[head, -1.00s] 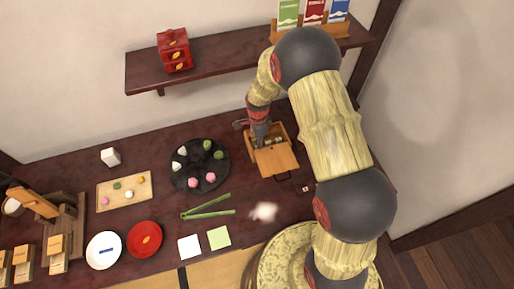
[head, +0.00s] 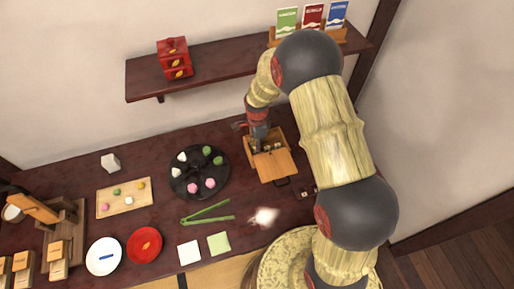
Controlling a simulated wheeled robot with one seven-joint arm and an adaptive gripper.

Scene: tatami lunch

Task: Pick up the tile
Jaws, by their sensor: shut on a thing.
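A small wooden box (head: 276,167) with an orange-brown lid or board at its front stands on the dark table, right of the round black tray. Small pale pieces, likely tiles (head: 277,144), show in its open back part, too small to make out. My gripper (head: 255,146) points down into the back left of this box. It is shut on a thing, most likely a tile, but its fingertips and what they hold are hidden. Another small dark piece with pale marks (head: 307,192) lies on the table right of the box, partly beside my arm.
The black tray (head: 199,173) with several sweets stands close left of the box. Green tongs (head: 207,218) and a whitish blurred patch (head: 264,216) lie in front. A wall shelf (head: 215,71) with a red box and cards hangs behind.

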